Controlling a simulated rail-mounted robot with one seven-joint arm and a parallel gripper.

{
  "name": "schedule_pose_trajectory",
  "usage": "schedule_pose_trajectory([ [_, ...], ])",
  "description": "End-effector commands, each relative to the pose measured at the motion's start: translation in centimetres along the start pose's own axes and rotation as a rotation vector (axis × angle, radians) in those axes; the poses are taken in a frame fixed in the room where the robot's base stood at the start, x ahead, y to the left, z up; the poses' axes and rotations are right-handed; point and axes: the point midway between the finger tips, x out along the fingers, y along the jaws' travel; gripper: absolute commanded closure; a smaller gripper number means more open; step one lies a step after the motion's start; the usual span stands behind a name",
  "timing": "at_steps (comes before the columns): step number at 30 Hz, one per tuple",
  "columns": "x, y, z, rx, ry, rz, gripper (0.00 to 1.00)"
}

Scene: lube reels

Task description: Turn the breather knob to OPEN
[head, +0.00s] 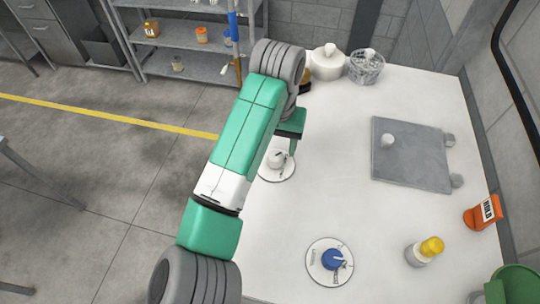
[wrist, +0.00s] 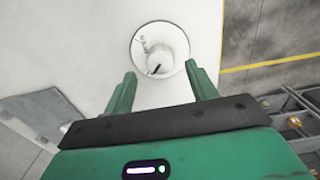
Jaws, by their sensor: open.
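A pale knob (head: 276,158) sits on a round white dial plate (head: 284,175) on the white table, partly hidden by my arm. In the wrist view the same knob (wrist: 165,58) shows a dark pointer mark toward its lower left side, inside the plate's dark rim (wrist: 137,62). Its lettering is too small to read. My gripper (wrist: 160,69) is open and empty, with its two green fingers pointing toward the knob from either side and apart from it. In the head view my gripper (head: 291,134) is just above and beside the knob.
A second dial with a blue knob (head: 332,259) lies nearer the front. A grey panel (head: 408,165), a yellow-capped bottle (head: 424,252) and an orange container (head: 483,213) are to the right. The table middle is clear.

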Motion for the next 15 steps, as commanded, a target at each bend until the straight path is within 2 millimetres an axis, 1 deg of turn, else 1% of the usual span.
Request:
schedule_pose_trajectory([
  [1,1.0,0.0,0.0,0.0,-0.002,0.0,0.43],
  [3,2.3,0.0,0.0,-0.001,-0.001,0.0,0.43],
  [6,3.7,0.0,0.0,-0.001,0.0,0.0,0.43],
  [10,4.8,0.0,0.0,0.001,0.002,-0.001,0.43],
  [15,5.0,0.0,0.0,0.001,0.003,-0.001,0.43],
])
